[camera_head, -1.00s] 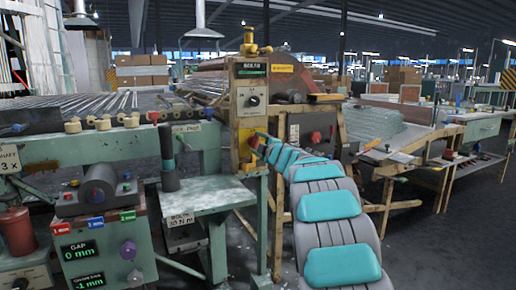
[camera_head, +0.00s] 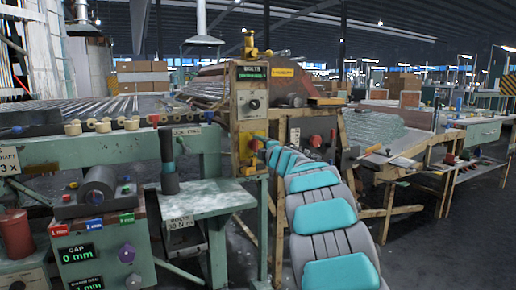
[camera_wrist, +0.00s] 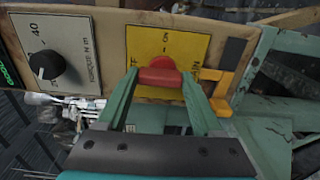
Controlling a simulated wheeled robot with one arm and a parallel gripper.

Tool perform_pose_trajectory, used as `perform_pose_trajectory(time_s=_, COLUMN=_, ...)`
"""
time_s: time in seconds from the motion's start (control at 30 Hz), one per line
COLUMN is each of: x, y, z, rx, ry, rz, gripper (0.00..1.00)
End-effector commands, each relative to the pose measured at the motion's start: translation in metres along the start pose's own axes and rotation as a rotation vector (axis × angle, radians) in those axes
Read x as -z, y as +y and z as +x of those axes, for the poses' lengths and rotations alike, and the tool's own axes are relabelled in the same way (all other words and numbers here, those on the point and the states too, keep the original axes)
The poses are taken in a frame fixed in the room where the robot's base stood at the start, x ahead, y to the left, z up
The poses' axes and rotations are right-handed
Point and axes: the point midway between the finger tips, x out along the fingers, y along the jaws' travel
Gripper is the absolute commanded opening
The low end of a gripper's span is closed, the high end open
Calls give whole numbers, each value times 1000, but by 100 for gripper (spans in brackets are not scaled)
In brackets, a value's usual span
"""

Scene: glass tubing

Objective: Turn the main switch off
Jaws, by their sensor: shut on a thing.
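The main switch is a red knob (camera_wrist: 160,76) on a yellow plate (camera_wrist: 186,44) with dark lettering, only partly readable. Its red bar lies across the wrist picture, between my two green fingers. My gripper (camera_wrist: 161,84) is shut on this red knob. In the head view the switch (camera_head: 256,145) is a small red spot low on the wooden post (camera_head: 236,125), below a dial. There my gripper (camera_head: 265,146) reaches it from the right, at the end of my grey and teal arm. The exact angle of the knob is unclear in the head view.
A black dial (camera_wrist: 44,64) on a white plate sits beside the switch in the wrist view. A yellow bracket (camera_wrist: 222,92) is close on the other side. A green bench (camera_head: 206,200) stands left of the post, and a wooden-framed table (camera_head: 400,165) stands right.

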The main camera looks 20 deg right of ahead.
Motion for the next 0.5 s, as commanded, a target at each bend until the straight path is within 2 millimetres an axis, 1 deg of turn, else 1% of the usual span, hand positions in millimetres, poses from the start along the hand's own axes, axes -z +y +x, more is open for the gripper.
perform_pose_trajectory(time_s=0.03, x=0, y=-1, z=0, rx=2, ry=1, rz=-2, gripper=12)
perform_pose_trajectory(time_s=0.07, x=0, y=-1, z=0, rx=2, ry=1, rz=-2, gripper=68)
perform_pose_trajectory(time_s=0.3, x=0, y=-1, z=0, rx=1, ry=1, rz=-1, gripper=96)
perform_pose_trajectory(time_s=0.33, x=0, y=-1, z=0, rx=1, ry=1, rz=-1, gripper=98)
perform_pose_trajectory(time_s=0.5, x=0, y=0, z=0, rx=1, ry=0, rz=0, gripper=98)
